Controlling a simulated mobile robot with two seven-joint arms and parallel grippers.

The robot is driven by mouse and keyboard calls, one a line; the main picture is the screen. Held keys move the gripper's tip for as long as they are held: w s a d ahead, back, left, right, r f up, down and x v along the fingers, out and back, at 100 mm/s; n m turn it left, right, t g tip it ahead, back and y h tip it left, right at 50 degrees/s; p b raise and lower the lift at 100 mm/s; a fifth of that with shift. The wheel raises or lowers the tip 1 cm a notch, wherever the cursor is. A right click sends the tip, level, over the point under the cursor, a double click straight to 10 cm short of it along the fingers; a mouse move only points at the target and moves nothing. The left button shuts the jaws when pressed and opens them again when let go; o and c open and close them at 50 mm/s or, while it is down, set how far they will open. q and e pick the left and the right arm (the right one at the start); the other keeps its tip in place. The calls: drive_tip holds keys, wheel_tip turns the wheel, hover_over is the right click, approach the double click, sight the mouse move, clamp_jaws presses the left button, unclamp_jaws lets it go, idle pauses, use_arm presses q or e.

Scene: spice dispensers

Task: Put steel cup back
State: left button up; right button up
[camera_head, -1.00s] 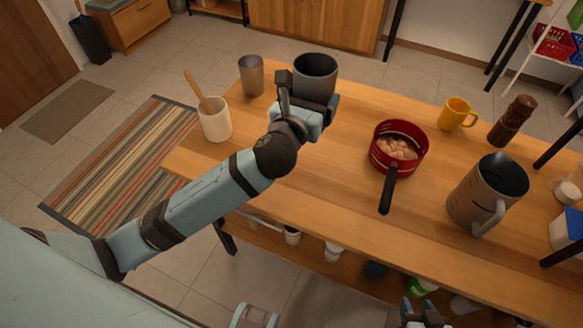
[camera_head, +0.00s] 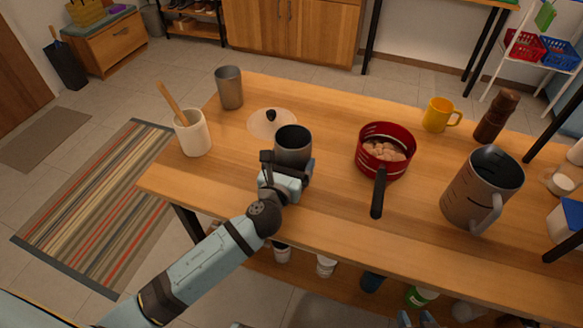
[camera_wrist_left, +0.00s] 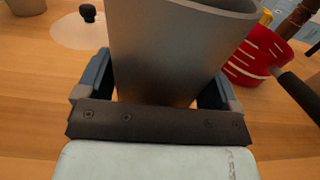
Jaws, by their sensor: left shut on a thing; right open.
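A dark steel cup (camera_head: 293,150) is upright between the fingers of my left gripper (camera_head: 285,170), over the near-middle part of the wooden table. In the left wrist view the cup (camera_wrist_left: 175,50) stands between the two fingers (camera_wrist_left: 155,92), which are shut on it. Its base is hidden by the gripper, so I cannot tell whether it touches the table. A second, grey metal cup (camera_head: 229,90) stands upright at the table's back left. My right gripper (camera_head: 418,318) is only partly in view at the bottom edge, below the table front, open and with nothing visible in it.
A pale round lid with a black knob (camera_head: 265,125) lies just behind the held cup. A white crock with a wooden spoon (camera_head: 192,135) stands left. A red pot (camera_head: 372,165), yellow mug (camera_head: 437,115), pepper mill (camera_head: 495,118) and large jug (camera_head: 475,195) stand right.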

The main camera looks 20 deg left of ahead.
use_arm(q)
drive_tip(key=shift+f, duration=0.65)
drive_tip(key=shift+f, duration=0.1)
drive_tip(key=o, duration=0.8)
drive_tip(key=shift+s+r, duration=0.15)
drive_tip(key=shift+r, duration=0.05)
drive_tip(key=s, duration=1.1)
drive_tip(key=shift+s+a, duration=0.2)
drive_tip(key=shift+s, duration=0.2)
